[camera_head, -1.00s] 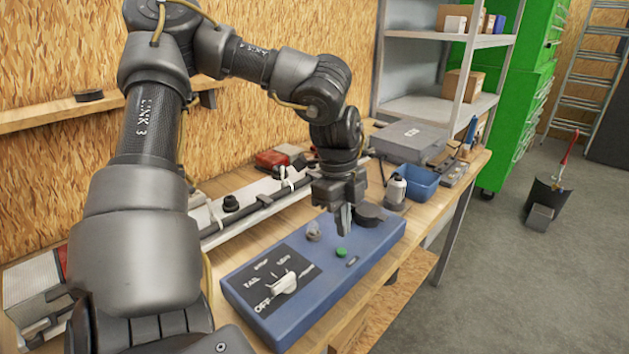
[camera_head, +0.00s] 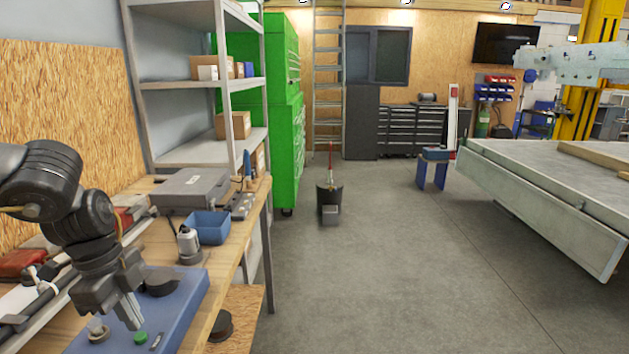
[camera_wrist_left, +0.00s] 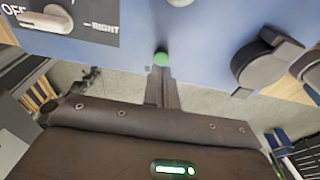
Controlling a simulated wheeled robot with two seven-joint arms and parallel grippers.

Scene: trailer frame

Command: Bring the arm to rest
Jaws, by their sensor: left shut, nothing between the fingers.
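My left arm comes in from the left in the head view. Its gripper (camera_head: 133,312) points down over the blue control box (camera_head: 178,318) on the workbench, with its fingers together and nothing between them. A green button (camera_head: 140,338) is close to the fingertips; whether they touch it I cannot tell. In the left wrist view the shut fingers (camera_wrist_left: 161,88) end near the green button (camera_wrist_left: 161,58), and a black round knob (camera_wrist_left: 262,65) sits to their right. A selector switch (camera_wrist_left: 50,18) shows at the upper left. My right gripper is not in view.
A blue bin (camera_head: 207,228), a white bottle (camera_head: 188,245) and a grey case (camera_head: 192,188) stand behind the box on the bench. Metal shelves (camera_head: 205,85) and a green cabinet (camera_head: 288,130) are beyond. The floor to the right is open up to a trailer (camera_head: 545,195).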

